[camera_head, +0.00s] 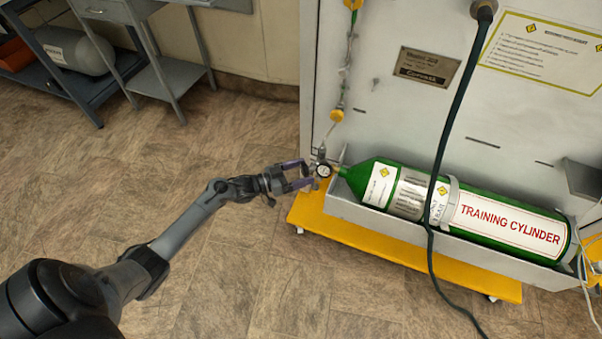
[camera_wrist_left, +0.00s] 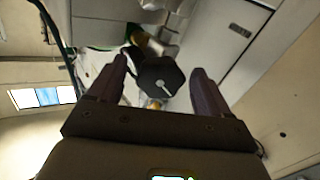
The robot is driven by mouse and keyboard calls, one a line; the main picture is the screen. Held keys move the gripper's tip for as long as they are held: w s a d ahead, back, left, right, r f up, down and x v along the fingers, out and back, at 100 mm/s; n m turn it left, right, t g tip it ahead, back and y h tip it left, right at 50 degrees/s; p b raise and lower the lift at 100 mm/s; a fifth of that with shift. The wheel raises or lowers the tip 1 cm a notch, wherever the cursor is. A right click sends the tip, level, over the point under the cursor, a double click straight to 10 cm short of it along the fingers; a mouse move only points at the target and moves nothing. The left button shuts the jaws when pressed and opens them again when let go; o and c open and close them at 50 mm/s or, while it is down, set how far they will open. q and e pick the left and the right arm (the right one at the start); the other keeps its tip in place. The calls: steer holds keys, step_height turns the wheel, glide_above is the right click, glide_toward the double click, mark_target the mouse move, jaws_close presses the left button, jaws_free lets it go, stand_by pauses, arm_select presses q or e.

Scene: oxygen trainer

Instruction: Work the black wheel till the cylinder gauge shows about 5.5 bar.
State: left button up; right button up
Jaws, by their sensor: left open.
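The green training cylinder (camera_head: 385,186) lies on its side in a grey trough, with its neck toward the left. A small round cylinder gauge (camera_head: 323,170) with a pale face sits by the neck; its reading is too small to tell. My left gripper (camera_head: 306,175) is open just left of the gauge. In the left wrist view, the black wheel (camera_wrist_left: 160,77), faceted with a pale mark at its middle, shows between the two spread fingers of my gripper (camera_wrist_left: 160,66). I cannot tell whether either finger touches it. In the head view the wheel is not clearly seen.
A dark hose (camera_head: 440,150) hangs down the white panel (camera_head: 385,105) and crosses the cylinder. A yellow base (camera_head: 400,236) juts out below the trough. A grey shelf stands at the upper left. The floor (camera_head: 215,270) before the base is clear.

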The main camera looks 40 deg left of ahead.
arm_select(q)
steer(key=shift+a, duration=0.2)
steer(key=shift+d, duration=0.15)
steer(key=shift+c, duration=1.9)
steer(key=c, duration=0.7)
steer(key=shift+o, duration=0.2)
